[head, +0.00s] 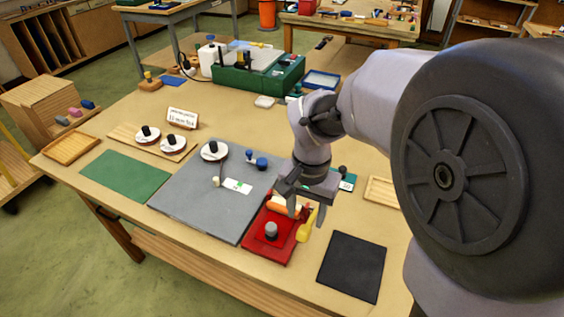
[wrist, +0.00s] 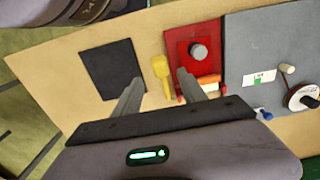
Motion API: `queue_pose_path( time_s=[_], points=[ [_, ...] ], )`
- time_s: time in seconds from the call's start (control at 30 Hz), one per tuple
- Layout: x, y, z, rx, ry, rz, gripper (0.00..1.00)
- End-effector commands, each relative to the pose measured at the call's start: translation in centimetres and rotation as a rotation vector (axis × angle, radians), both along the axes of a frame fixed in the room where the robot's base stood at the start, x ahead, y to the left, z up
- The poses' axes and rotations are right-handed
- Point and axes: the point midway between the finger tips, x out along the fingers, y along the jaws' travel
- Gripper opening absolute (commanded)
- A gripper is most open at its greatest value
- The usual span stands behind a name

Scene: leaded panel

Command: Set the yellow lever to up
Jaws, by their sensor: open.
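The yellow lever (head: 304,232) is at the right side of the red panel (head: 262,250). Its wide end points toward the near table edge in the head view. In the wrist view the yellow lever (wrist: 161,68) shows between the lines of my two fingers, wide end at the top. My gripper (head: 306,215) is open and empty, pointing down over the lever's far end and the red panel's edge. It also shows in the wrist view (wrist: 158,81). I cannot tell whether a finger touches the lever. The lever's far end is partly hidden by the gripper in the head view.
The red panel carries a grey knob (head: 271,229) and an orange-and-white piece (head: 285,207) close to my fingers. A black mat (head: 352,266) lies to the right. A grey board (head: 195,205) with round pieces lies left, then a green mat (head: 125,176).

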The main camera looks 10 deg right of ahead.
Motion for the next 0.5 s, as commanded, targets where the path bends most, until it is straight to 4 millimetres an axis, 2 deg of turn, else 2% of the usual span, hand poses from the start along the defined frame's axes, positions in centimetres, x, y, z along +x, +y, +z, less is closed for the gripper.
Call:
queue_pose_path(
  time_s=[0.03,0.2,0.33,0.5],
  points=[
    [0.0,0.0,-2.1,0.000,0.002,0.000,0.49],
    [-0.1,0.0,-6.2,0.000,0.001,0.000,0.49],
    [0.0,0.0,-7.8,0.001,0.000,0.000,0.49],
    [0.0,0.0,-8.3,0.001,-0.002,0.000,0.49]
  ],
)
